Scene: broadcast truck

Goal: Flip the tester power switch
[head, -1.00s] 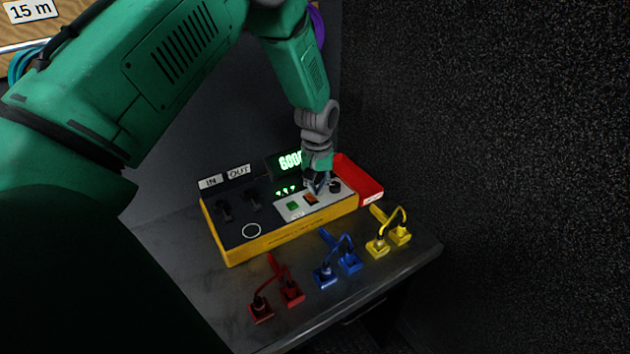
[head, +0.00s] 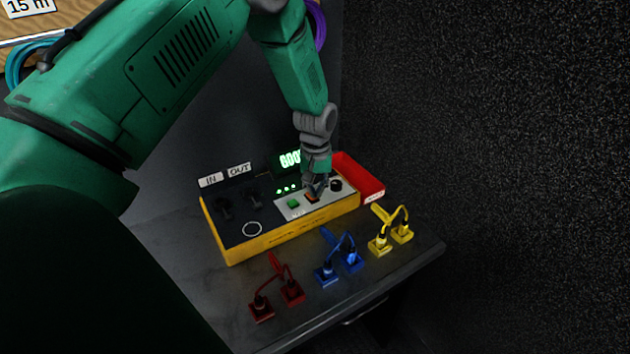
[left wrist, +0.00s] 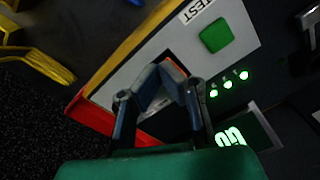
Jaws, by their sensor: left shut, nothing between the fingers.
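The tester (head: 285,236) is a yellow box with a dark top on the bench. Its light panel carries a green button (head: 293,204) and an orange switch (head: 310,197). My left gripper (head: 316,190) is shut and empty, its fingertips pointing down right at the orange switch and partly covering it. In the left wrist view the fingertips (left wrist: 168,82) sit over the switch, whose orange edge shows beside them; I cannot tell whether they touch it. The green button (left wrist: 215,35) is clear of them. The display (head: 290,159) and small green lights (head: 286,189) are lit. My right gripper is not in view.
Red (head: 276,290), blue (head: 340,262) and yellow (head: 391,236) cable pairs stand along the bench's front. A red tray (head: 358,176) adjoins the tester's right end. IN and OUT labels stand behind it. A dark wall (head: 490,150) rises at the right.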

